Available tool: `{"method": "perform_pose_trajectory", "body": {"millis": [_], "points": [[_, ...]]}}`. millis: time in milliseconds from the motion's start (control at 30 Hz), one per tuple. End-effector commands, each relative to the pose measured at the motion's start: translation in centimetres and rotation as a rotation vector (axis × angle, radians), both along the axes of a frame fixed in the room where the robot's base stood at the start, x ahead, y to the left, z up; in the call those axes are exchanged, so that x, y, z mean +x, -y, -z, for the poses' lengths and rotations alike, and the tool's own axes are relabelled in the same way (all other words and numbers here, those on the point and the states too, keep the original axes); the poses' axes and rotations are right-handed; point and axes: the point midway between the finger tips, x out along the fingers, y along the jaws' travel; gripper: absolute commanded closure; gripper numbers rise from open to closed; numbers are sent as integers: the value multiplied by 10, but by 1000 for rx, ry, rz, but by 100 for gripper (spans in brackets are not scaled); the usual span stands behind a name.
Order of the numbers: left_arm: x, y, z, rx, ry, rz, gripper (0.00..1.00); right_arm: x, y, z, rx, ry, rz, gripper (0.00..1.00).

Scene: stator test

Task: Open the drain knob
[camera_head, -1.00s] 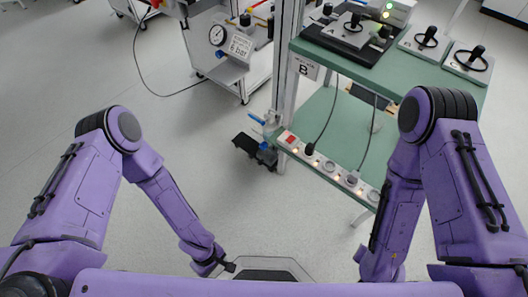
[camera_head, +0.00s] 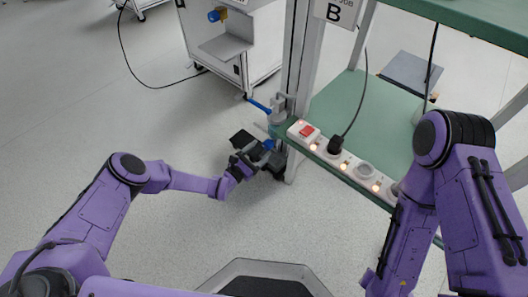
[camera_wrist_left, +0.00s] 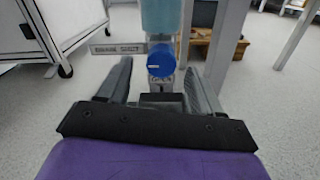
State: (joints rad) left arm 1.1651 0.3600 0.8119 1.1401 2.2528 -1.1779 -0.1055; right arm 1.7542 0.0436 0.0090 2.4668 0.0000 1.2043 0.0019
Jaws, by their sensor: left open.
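The drain knob is a round blue knob (camera_wrist_left: 160,61) under a pale blue cylinder (camera_wrist_left: 161,16) in the left wrist view. A small label plate (camera_wrist_left: 118,48) sits to its left. In the head view a bit of blue (camera_head: 268,144) shows by the foot of the bench post, beside my left gripper (camera_head: 256,153). My left gripper is open. In the left wrist view its two fingers (camera_wrist_left: 158,70) stand left and right of the knob, with gaps at both sides. I cannot tell how far the fingertips reach along it. My right gripper is below the picture.
A bench with green shelves (camera_head: 350,95) stands at the right, with a power strip (camera_head: 340,158) along its lower shelf edge. A metal post (camera_head: 300,60) rises near the knob. A white cart (camera_head: 235,50) stands behind. The grey floor at left is clear.

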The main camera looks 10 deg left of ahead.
Motion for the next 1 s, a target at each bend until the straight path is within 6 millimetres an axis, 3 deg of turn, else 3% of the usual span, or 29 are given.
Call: {"method": "perform_pose_trajectory", "body": {"millis": [200,467,633,1000], "points": [[20,17,1,0,0,5,35,-4,-2,14,17,-44,-32,65],[22,18,-1,0,0,6,35,-5,-2,13,19,-49,-35,65],[22,19,0,0,0,7,90,-5,-2,13,18,-48,-35,65],[21,18,1,-36,-27,6,91,-7,-3,17,25,-68,-51,65]]}}
